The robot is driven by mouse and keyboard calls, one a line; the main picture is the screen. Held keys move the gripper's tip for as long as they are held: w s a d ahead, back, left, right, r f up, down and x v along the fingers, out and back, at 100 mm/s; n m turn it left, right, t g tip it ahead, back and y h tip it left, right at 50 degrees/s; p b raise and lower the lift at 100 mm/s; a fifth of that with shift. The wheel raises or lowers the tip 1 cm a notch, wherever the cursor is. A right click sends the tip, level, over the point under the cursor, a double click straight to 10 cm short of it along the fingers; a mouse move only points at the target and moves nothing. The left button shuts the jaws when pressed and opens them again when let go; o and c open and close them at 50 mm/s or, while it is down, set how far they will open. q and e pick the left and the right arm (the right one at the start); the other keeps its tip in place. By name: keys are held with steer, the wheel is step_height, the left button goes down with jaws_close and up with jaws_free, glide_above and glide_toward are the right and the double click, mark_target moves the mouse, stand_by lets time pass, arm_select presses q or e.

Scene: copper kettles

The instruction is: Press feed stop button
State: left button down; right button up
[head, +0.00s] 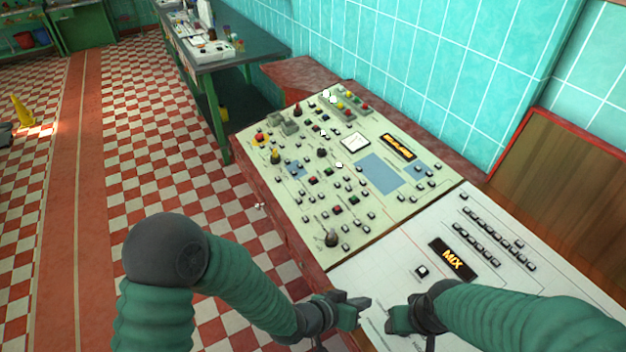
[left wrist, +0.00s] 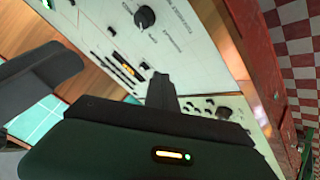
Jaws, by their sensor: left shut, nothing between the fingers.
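The control console has a cream panel (head: 290,215) full of small buttons, knobs and switches. A red knob on a yellow base (head: 260,138) sits at its far left corner. Labels are too small to read, so I cannot tell which button is feed stop. My left gripper (head: 360,306) is shut and empty at the near left edge of the white MIX panel (head: 390,265). In the left wrist view its dark finger (left wrist: 160,92) shows in front of the panels. My right gripper (head: 392,318) is just right of it, over the white panel; its jaws are unclear.
The console has a red front edge (head: 265,195). A green table (head: 240,62) with items stands beyond it. A brown wooden board (head: 570,165) and a teal tiled wall (head: 440,70) border the right. The checkered floor at left is mostly free, with a yellow cone (head: 22,112).

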stand_by(0.4)
arm_select(q)
steer(key=a+r+n+y, duration=0.2)
steer(key=a+y, duration=0.5)
steer(key=a, duration=1.4)
steer(key=s+a+r+n+g+y, duration=0.2)
steer(key=s+a+r+g, duration=0.1)
steer(key=s+a, duration=0.5)
steer(key=shift+s+a+r+n, duration=0.3)
steer(key=shift+a+r, duration=0.5)
steer(key=shift+a, duration=0.45)
